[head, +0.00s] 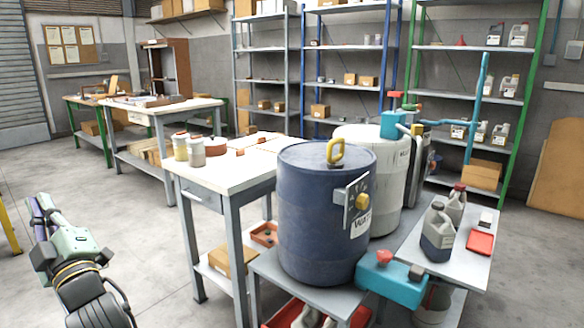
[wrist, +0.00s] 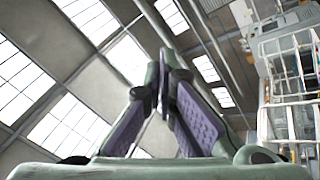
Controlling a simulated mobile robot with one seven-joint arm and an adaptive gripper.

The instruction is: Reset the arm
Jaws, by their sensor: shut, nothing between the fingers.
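My gripper (head: 41,209) is at the lower left of the head view, raised above the open floor and apart from the benches. Its fingers point up. In the wrist view the two purple-padded fingers (wrist: 165,60) come together at their tips, with nothing between them. Behind them the wrist view shows the ceiling and its bright roof windows. Part of my arm below the gripper is cut off by the bottom edge of the head view.
A blue drum (head: 318,215) and a white drum (head: 372,150) stand on a low grey bench at centre right. A white-topped workbench (head: 222,173) stands left of them. Grey containers (head: 437,230) and a red tray (head: 481,243) are at right. The floor (head: 130,235) around my gripper is clear.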

